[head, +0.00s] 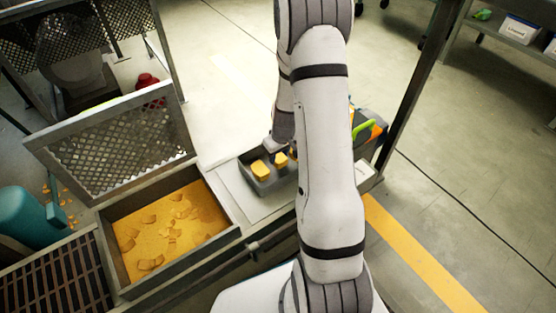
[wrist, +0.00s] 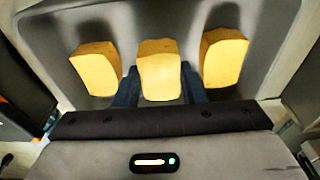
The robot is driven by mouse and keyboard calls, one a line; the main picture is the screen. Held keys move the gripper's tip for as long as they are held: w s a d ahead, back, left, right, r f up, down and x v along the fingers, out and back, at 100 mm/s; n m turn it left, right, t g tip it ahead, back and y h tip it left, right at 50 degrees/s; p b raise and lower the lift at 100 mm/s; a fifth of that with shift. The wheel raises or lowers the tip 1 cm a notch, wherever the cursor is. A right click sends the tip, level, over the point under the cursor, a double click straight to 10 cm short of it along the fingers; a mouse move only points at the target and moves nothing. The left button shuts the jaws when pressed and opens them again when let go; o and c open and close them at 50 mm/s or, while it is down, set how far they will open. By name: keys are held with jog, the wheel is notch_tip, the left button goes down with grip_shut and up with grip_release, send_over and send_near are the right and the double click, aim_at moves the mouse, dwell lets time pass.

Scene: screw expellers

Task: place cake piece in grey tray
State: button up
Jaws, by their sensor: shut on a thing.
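The grey tray (head: 262,186) sits on a pale surface right of the bin and fills the upper part of the wrist view (wrist: 55,45). In the wrist view, three yellow cake pieces show over the tray: one at left (wrist: 97,68), one in the middle (wrist: 160,75) and one at right (wrist: 224,57). My gripper (wrist: 160,92) has its blue fingers on either side of the middle piece and is shut on it. In the head view, one piece (head: 261,170) lies in the tray and another (head: 281,159) is by my gripper. My arm hides the tray's right part.
An open bin (head: 227,215) of yellow meal with broken flakes is left of the tray, its mesh lid (head: 120,140) raised. A green-handled tool (head: 364,128) lies behind my arm. A dark frame post (head: 424,75) stands at right. A teal container (head: 25,215) is at far left.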

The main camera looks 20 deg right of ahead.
aim_at(282, 160)
jog(key=shift+f, duration=0.6)
jog(key=shift+f, duration=0.2)
jog(key=o, duration=1)
jog(key=shift+r, duration=0.2)
notch_tip(282, 160, up, 12)
jog(key=s+p, duration=0.2)
jog(key=p, duration=0.3)
jog(key=s+a+r, duration=0.3)
jog(key=s+r, duration=0.3)
jog(key=s+a+r+m, duration=0.1)
jog(key=s+a+r, duration=0.3)
jog(key=s+r, duration=0.1)
jog(key=s+a+r+m, duration=0.1)
jog(key=s+a+r, duration=0.3)
jog(key=s+r, duration=0.2)
jog(key=shift+s+a+r+g, duration=0.1)
jog(key=shift+s+r+g, duration=0.1)
jog(key=shift+s, duration=0.3)
jog(key=shift+s+r+g, duration=0.1)
jog(key=shift+s+r, duration=0.05)
jog(key=shift+s, duration=0.35)
